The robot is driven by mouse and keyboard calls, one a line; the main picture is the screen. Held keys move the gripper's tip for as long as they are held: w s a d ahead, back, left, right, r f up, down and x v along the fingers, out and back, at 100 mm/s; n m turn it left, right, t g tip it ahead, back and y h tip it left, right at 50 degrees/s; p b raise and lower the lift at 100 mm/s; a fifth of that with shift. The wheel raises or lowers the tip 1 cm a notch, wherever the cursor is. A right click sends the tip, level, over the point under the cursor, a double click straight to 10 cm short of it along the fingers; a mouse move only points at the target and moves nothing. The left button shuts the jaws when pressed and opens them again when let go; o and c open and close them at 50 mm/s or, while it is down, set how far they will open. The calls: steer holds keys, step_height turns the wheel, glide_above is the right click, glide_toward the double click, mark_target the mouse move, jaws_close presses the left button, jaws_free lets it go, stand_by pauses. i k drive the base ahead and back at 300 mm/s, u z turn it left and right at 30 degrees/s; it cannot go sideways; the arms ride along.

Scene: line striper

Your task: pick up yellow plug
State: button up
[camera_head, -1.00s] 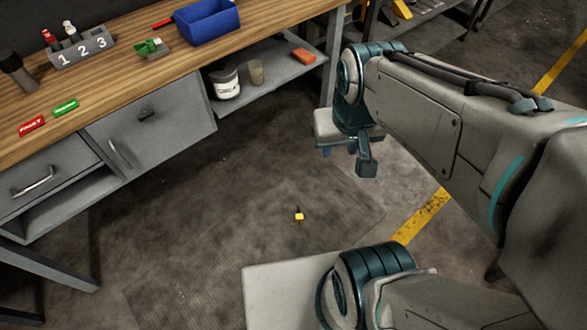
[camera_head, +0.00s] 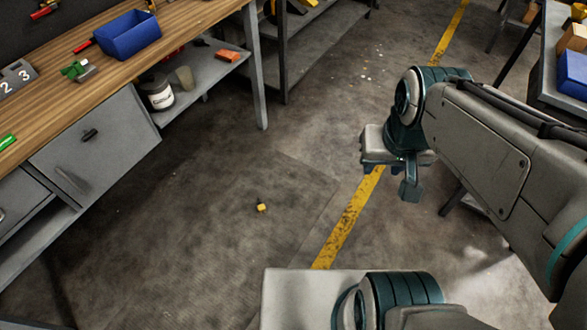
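The yellow plug (camera_head: 262,207) is a small yellow piece with a dark end. It lies on the grey floor near the middle of the head view, apart from everything else. My gripper (camera_head: 388,182) hangs above the floor, to the right of the plug and higher in the picture. Its fingers point downward and two dark finger parts show apart, with nothing visible between them. The plug is not touched by my gripper.
A wooden workbench (camera_head: 112,66) with grey drawers stands at the left, holding a blue bin (camera_head: 130,36). Its lower shelf holds a white tub (camera_head: 158,93). A yellow floor line (camera_head: 345,222) runs right of the plug. The floor around the plug is clear.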

mark_target(262, 208)
steer(key=z, duration=0.5)
steer(key=k, duration=0.7)
steer(key=z, duration=0.4)
steer(key=i, duration=1.3)
steer(key=u, duration=1)
steer(key=i, duration=0.95)
steer(key=u, duration=1.5)
steer(key=i, duration=0.35)
steer(key=u, duration=0.35)
